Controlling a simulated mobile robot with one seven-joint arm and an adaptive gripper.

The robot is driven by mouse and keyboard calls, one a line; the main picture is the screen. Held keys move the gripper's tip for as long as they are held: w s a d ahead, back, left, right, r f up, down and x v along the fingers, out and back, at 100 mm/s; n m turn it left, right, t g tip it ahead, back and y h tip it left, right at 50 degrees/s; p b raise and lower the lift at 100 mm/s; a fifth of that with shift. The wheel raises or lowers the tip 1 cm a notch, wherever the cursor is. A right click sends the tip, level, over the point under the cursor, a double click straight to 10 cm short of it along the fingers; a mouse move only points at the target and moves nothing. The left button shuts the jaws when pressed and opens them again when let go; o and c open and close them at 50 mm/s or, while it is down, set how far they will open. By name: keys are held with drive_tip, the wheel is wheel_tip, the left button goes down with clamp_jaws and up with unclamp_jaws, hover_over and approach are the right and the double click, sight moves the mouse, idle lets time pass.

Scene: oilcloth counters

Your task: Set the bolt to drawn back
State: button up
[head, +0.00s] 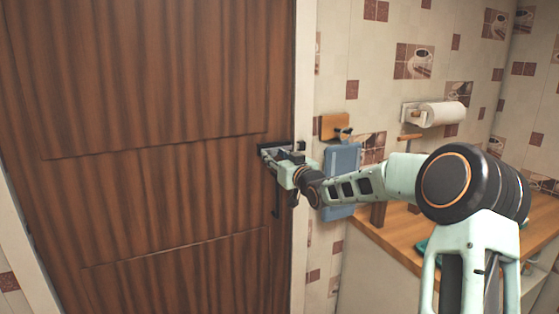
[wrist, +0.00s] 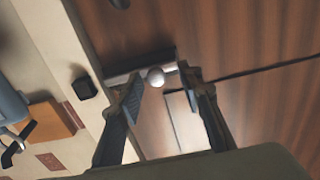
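The bolt is mounted on the brown wooden door near its edge. In the wrist view it shows a dark plate, a silver rod (wrist: 122,77) and a pale round knob (wrist: 156,76). A black keeper block (wrist: 84,88) sits on the door frame, in line with the rod; I cannot tell whether the rod reaches into it. My gripper (wrist: 162,84) is open, with one finger on each side of the knob and small gaps visible. In the head view my gripper (head: 272,158) is at the bolt and hides most of it; the keeper (head: 301,145) shows beside it.
The door (head: 150,110) fills the left of the head view, with a dark handle (head: 276,200) below the bolt. Right of the frame are a blue board (head: 342,160), a paper towel roll (head: 442,113) and a wooden counter (head: 400,235) under my arm.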

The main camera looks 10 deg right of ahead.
drive_tip(key=v, duration=1.2)
drive_tip(key=shift+w+r, duration=0.1)
drive_tip(key=shift+r, duration=0.05)
